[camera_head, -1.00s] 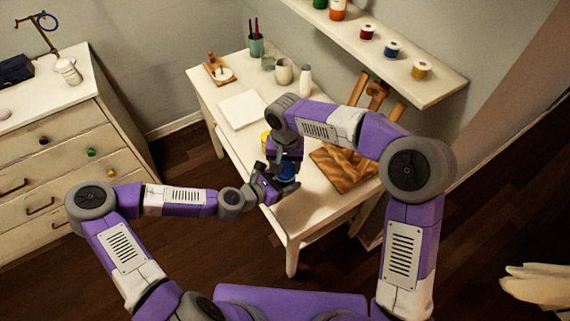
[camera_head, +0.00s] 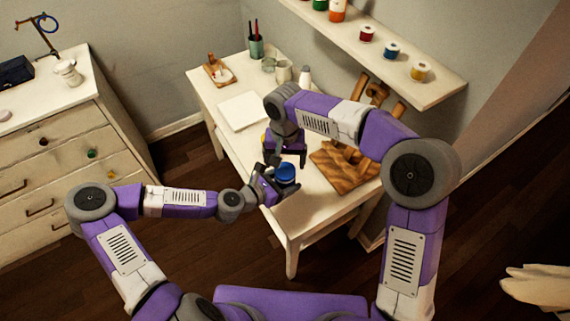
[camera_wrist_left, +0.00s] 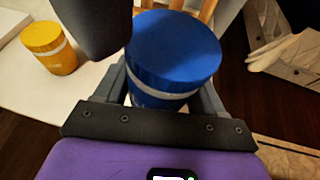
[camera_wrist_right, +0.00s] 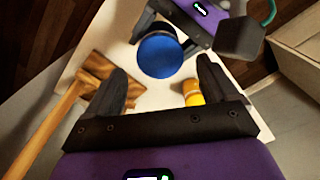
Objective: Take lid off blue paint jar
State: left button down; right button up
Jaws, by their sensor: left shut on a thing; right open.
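The blue paint jar (camera_head: 287,171) is upright in my left gripper (camera_head: 277,180), near the table's front edge. In the left wrist view the jar (camera_wrist_left: 172,55) sits between the fingers, its wide blue lid on top and a pale band below the lid. The lid looks seated on the jar. My right gripper (camera_head: 290,158) is open and empty, just behind the jar and apart from it. In the right wrist view the jar (camera_wrist_right: 159,55) shows beyond the open fingers, with its round blue top facing the camera.
A yellow jar (camera_wrist_left: 49,47) stands on the white table (camera_head: 312,212); it also shows in the right wrist view (camera_wrist_right: 193,97). Cups and a brush holder (camera_head: 257,47) are at the back. A shelf (camera_head: 440,92) with paint jars is above.

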aim_at(285, 170)
jog(key=shift+r, duration=0.7)
jog(key=shift+c, duration=0.2)
jog(key=m, duration=0.1)
jog(key=r+m, duration=0.1)
jog(key=m, duration=0.1)
jog(key=shift+r, duration=0.25)
jog(key=m, duration=0.1)
jog(key=r+m, duration=0.1)
jog(key=m, duration=0.1)
jog(key=shift+r+m, duration=0.3)
jog(key=shift+f, duration=3.9)
jog(key=c, duration=1.1)
jog(key=n, duration=0.6)
jog(key=shift+n, duration=0.3)
jog(key=o, duration=1.2)
